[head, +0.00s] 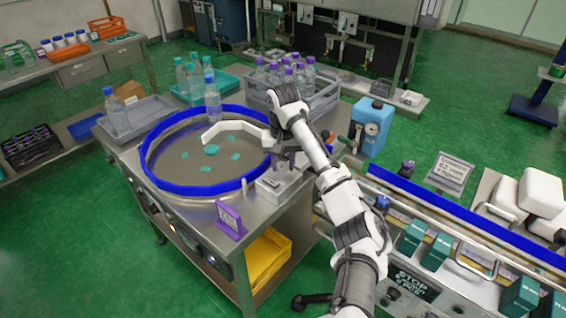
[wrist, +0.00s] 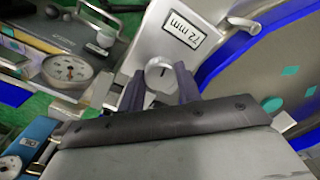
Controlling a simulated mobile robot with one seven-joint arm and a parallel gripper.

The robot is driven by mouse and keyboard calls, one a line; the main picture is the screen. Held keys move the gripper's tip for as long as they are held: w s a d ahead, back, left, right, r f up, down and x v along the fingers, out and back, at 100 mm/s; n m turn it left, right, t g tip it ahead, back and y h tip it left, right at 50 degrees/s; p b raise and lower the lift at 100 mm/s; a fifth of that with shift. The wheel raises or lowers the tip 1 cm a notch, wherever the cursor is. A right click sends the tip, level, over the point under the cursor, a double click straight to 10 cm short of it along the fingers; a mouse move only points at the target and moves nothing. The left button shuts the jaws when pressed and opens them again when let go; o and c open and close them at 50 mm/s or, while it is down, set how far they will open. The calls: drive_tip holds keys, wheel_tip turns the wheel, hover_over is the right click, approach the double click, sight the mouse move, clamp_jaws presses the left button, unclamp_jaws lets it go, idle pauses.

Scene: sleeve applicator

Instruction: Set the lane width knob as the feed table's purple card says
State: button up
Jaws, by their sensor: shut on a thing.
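The feed table (head: 262,225) is a steel table carrying a round turntable with a blue rim. The purple card (head: 231,219) stands at its front edge; its writing is too small to read. The lane width knob (wrist: 157,76) is a small round grey knob with a dark line, on a light metal plate. Beside it, a display (wrist: 180,29) reads 72 mm, turned in the wrist view. My gripper (wrist: 160,84) is shut on the knob, one dark finger on each side. In the head view my gripper (head: 284,166) is over the table's right corner and hides the knob.
A white curved guide (head: 236,128) reaches over the turntable. Bottles stand in a grey crate (head: 325,95) behind. A blue box with a gauge (head: 371,128) stands to the right, near a conveyor (head: 450,212) and a sign (head: 450,172) showing 62 mm.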

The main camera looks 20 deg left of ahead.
drive_tip(key=m, duration=0.4)
drive_tip(key=shift+m, duration=0.3)
drive_tip(key=m, duration=0.3)
drive_tip(key=shift+m, duration=0.3)
drive_tip(key=m, duration=1.3)
drive_tip(key=shift+m, duration=0.3)
drive_tip(key=m, duration=0.6)
drive_tip(key=shift+w+m, duration=0.1)
drive_tip(key=shift+m, duration=0.3)
drive_tip(key=o, duration=1)
